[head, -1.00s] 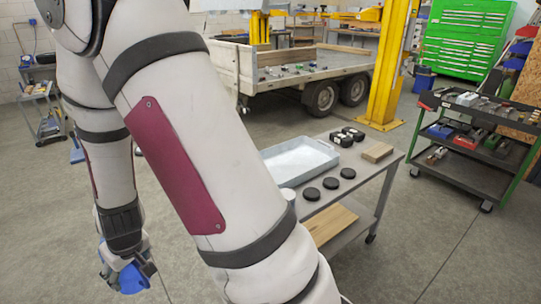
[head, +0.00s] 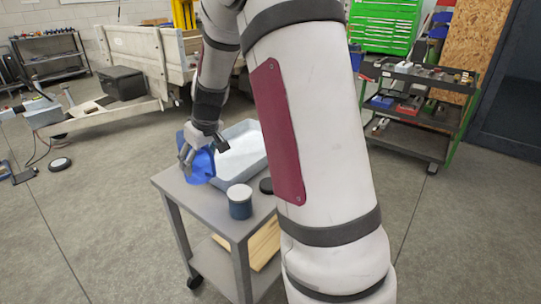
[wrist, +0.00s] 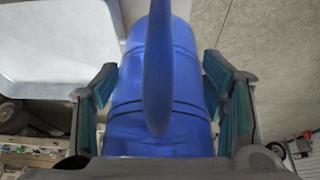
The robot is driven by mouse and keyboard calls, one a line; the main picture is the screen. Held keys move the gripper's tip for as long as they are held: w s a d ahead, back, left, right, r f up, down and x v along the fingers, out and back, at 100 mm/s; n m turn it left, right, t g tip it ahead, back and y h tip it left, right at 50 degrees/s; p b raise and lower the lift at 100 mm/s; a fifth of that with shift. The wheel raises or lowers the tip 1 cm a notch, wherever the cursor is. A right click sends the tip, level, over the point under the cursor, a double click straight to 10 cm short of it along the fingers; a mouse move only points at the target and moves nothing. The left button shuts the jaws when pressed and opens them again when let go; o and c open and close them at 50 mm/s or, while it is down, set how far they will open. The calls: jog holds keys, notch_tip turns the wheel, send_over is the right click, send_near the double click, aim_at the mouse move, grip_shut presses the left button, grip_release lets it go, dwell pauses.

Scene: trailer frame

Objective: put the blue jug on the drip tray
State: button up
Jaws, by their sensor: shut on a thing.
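The blue jug (head: 200,167) is held in my gripper (head: 203,150) at the left end of the grey cart, just left of the tray. In the wrist view the jug (wrist: 125,100) fills the middle, its handle towards the camera, with the pads of my gripper (wrist: 160,85) on both sides. The drip tray (head: 243,154), a shallow pale grey-blue tray, lies on the cart top; it also shows in the wrist view (wrist: 55,45) at upper left. I cannot tell whether the jug touches the cart top. My arm hides part of the cart.
A dark blue can with a pale top (head: 240,202) stands on the cart (head: 195,200) in front of the tray. A black disc (head: 266,186) lies beside it. The trailer (head: 145,60) is behind.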

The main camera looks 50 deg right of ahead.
jog(key=shift+w+d, duration=0.15)
jog(key=shift+d, duration=0.35)
jog(key=shift+d+f+b, duration=0.1)
jog(key=shift+f+b, duration=0.15)
jog(key=shift+b, duration=0.05)
jog(key=b, duration=0.2)
send_over(210, 202)
notch_tip(210, 202, down, 9)
jog(key=shift+f, duration=0.15)
jog(key=o, duration=1.2)
